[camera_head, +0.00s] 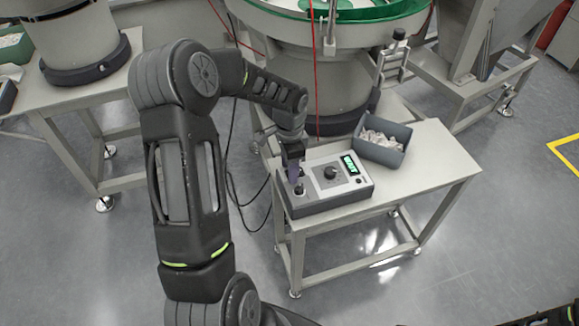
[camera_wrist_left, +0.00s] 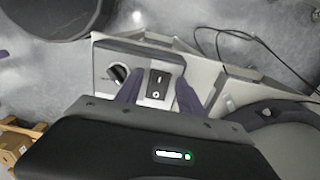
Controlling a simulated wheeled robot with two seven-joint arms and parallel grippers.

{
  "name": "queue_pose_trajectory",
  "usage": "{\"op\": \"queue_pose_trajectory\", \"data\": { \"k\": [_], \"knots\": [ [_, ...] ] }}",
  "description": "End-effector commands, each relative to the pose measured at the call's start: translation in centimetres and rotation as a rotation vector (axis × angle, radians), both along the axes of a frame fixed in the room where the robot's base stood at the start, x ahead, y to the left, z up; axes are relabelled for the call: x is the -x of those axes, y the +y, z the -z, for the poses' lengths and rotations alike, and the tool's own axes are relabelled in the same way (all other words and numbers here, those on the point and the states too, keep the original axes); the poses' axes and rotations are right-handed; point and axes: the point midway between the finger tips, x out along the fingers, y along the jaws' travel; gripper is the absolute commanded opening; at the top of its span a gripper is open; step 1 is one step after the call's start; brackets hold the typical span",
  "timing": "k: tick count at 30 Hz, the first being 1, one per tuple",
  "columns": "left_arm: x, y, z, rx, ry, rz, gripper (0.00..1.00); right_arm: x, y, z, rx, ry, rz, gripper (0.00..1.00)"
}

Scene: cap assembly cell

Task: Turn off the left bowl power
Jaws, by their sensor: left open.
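The control box (camera_head: 330,192) sits on the front left of a small table, with a dark knob and a lit green display on its top. My left gripper (camera_head: 295,177) points down over the left end of the box. It is open and holds nothing. In the left wrist view, a black rocker switch (camera_wrist_left: 158,84) on the box's panel shows between the two fingers of the left gripper (camera_wrist_left: 158,92). I cannot tell whether a fingertip touches the panel. The knob (camera_wrist_left: 118,75) lies to the left of the switch. My right gripper is not in view.
A grey bin (camera_head: 383,154) with pale parts stands behind the box on the table (camera_head: 436,152). A large feeder bowl (camera_head: 330,28) with a green rim rises behind. Cables hang left of the table. The table's right part is clear.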

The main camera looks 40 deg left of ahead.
Motion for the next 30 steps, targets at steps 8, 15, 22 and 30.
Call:
{"op": "queue_pose_trajectory", "data": {
  "k": [8, 15, 22, 30],
  "knots": [
    [-0.01, 0.02, 0.12, -0.001, -0.001, 0.0, 0.45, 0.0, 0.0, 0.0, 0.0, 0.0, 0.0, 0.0],
    [-0.01, 0.02, 0.1, -0.001, -0.001, 0.0, 0.25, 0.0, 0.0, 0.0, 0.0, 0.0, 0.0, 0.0],
    [-0.01, 0.02, 0.09, -0.001, -0.001, 0.0, 0.06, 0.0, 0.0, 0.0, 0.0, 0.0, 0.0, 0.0],
    [-0.02, 0.02, 0.08, 0.0, -0.001, 0.0, 0.0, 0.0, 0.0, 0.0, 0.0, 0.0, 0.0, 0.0]
  ]
}}
